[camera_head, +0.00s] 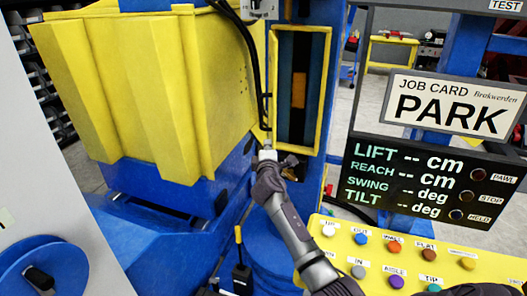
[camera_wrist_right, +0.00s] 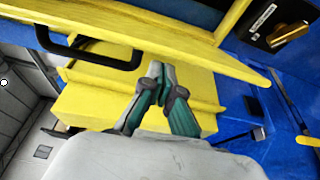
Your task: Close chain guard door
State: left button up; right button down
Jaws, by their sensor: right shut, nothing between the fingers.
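The yellow-framed chain guard opening (camera_head: 328,75) is in the upper middle of the head view, with a dark inside and an orange piece in it. The door (camera_head: 259,70) appears as a narrow yellow panel at the opening's left side, seen nearly edge-on and standing open. In the right wrist view a yellow panel edge (camera_wrist_right: 190,48) with a black bar handle (camera_wrist_right: 105,60) crosses the top. My right gripper (camera_head: 267,150) is shut and empty, by the lower left corner of the opening. Its fingertips (camera_wrist_right: 160,68) show just below the panel edge; contact cannot be told. My left gripper is out of view.
A large yellow folded cover (camera_head: 150,90) on a blue base fills the left. A yellow button panel (camera_head: 400,262) stands at lower right, below a dark display (camera_head: 425,180) and a PARK card (camera_head: 450,105). A brass knob (camera_wrist_right: 288,35) shows in the wrist view.

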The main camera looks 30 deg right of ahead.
jog(key=s+d+p, duration=0.1)
jog(key=s+d, duration=0.2)
jog(key=d, duration=0.6)
jog(key=shift+s+f, duration=0.2)
jog(key=shift+s, duration=0.1)
jog(key=shift+d, duration=0.1)
jog(key=shift+s, duration=0.15)
